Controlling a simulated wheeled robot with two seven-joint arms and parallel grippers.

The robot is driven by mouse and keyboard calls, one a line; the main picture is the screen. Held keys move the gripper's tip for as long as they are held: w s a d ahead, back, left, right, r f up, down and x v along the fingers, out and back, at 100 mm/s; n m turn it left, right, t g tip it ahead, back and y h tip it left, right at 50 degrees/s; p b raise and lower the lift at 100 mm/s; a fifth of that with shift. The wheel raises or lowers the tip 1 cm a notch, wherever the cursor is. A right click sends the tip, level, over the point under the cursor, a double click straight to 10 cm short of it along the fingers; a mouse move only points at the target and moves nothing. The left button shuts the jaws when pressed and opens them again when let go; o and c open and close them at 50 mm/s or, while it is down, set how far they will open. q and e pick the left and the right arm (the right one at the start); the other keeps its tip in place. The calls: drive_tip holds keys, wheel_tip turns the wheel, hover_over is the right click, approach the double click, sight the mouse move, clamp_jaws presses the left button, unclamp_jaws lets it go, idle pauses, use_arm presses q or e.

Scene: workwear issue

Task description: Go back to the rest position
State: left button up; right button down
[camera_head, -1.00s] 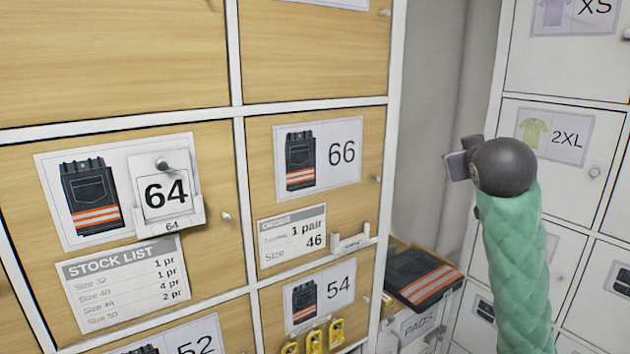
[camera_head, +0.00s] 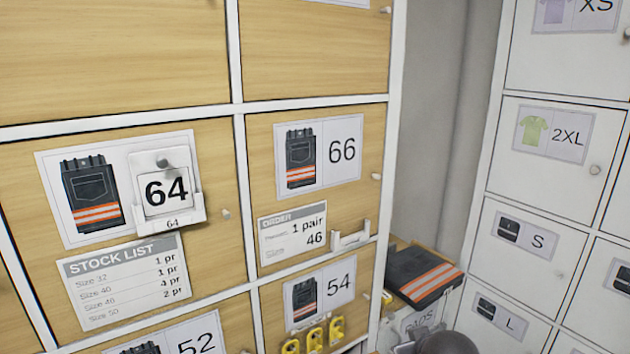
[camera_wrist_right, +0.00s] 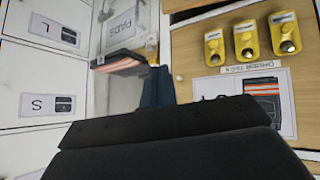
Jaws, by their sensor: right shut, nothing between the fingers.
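My right gripper (camera_head: 406,347) shows only partly at the bottom edge of the head view, in front of the gap between the wooden and white lockers. Its dark rounded wrist is cut off by the frame. My left gripper is not in view.
Wooden lockers (camera_head: 310,120) stand at the left, white lockers (camera_head: 545,185) at the right. Folded dark trousers with orange stripes (camera_head: 425,278) lie on the PADS box (camera_head: 420,320) between them. Yellow tags (camera_head: 316,337) hang low on the wooden front. A 64 card (camera_head: 166,192) sits in its holder.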

drive_tip(key=s+a+f+g, duration=0.2)
drive_tip(key=s+f+g, duration=0.1)
drive_tip(key=s+f, duration=1)
drive_tip(key=s+a+f+g, duration=0.2)
drive_tip(key=s+f+g, duration=0.2)
drive_tip(key=s+f, duration=0.9)
drive_tip(key=s, duration=0.3)
drive_tip(key=shift+s+m+g+y, duration=0.3)
drive_tip(key=shift+s+m+y, duration=0.1)
